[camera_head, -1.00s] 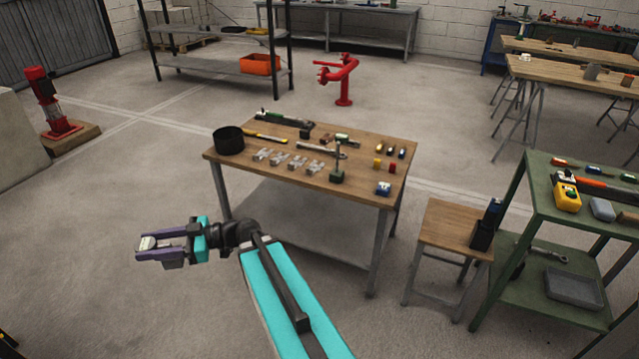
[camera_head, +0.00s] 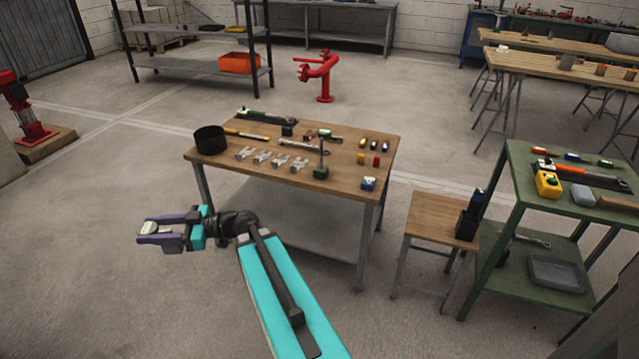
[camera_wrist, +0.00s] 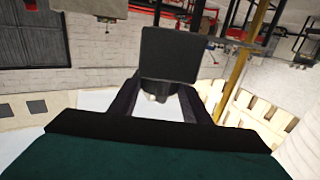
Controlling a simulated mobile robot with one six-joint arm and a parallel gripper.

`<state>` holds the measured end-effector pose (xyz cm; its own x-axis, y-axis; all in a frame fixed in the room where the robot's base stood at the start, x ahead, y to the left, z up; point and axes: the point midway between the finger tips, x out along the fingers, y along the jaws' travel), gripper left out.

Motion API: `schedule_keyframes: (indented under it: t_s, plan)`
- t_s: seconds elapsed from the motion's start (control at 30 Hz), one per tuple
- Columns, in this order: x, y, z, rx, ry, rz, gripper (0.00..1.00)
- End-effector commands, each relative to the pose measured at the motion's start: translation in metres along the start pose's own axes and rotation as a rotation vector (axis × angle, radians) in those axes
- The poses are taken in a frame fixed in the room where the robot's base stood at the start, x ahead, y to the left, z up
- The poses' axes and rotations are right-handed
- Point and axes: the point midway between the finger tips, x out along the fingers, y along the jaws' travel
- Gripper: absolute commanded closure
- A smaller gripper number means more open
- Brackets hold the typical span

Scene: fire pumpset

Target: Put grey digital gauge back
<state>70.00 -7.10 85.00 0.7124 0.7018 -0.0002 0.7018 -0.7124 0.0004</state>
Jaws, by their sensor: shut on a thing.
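My gripper (camera_head: 152,230) is at the left of the head view, over bare floor and away from every table. It is shut on a small grey thing, which fits the grey digital gauge (camera_head: 147,227); its face cannot be read. In the wrist view the gauge (camera_wrist: 170,54) shows as a dark grey square body between the two fingers, with a small pale tip below it. No gauge seat or holder can be made out for certain.
A wooden-topped table (camera_head: 225,171) with tools and clamps stands ahead. A wooden stool (camera_head: 436,212) holds a dark blue-black item (camera_head: 468,217). A green cart (camera_head: 520,180) carries a yellow device (camera_head: 548,184) and tools. A red pipe stand (camera_head: 324,80) is behind.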

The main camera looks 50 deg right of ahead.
Motion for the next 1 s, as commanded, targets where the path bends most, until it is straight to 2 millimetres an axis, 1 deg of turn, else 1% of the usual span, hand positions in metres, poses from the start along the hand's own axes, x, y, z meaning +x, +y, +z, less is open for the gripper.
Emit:
schedule_keyframes:
  t_s: [0.03,0.2,0.37,0.4,0.47,0.5,0.57,0.6,0.77,0.8,0.87,0.9,0.97,1.0]
  plan:
    - [-0.010,0.018,0.001,-0.001,0.003,0.045,1.00]
    - [-0.048,0.073,0.005,-0.001,0.002,0.197,1.00]
    - [-0.089,0.121,0.008,0.000,0.003,0.338,1.00]
    - [-0.101,0.133,0.009,0.000,0.002,0.374,1.00]
    - [-0.117,0.149,0.010,0.000,0.002,0.425,1.00]
    - [-0.129,0.159,0.011,0.000,0.002,0.459,1.00]
    - [-0.147,0.174,0.012,0.000,0.002,0.510,1.00]
    - [-0.160,0.184,0.013,0.000,0.002,0.544,1.00]
    - [-0.211,0.220,0.017,0.000,0.002,0.676,1.00]
    - [-0.225,0.228,0.018,0.000,0.001,0.709,1.00]
    - [-0.245,0.239,0.019,0.000,0.001,0.757,1.00]
    - [-0.259,0.247,0.021,0.001,0.002,0.790,1.00]
    - [-0.280,0.257,0.022,0.001,0.001,0.838,1.00]
    - [-0.295,0.263,0.024,0.000,0.001,0.870,1.00]
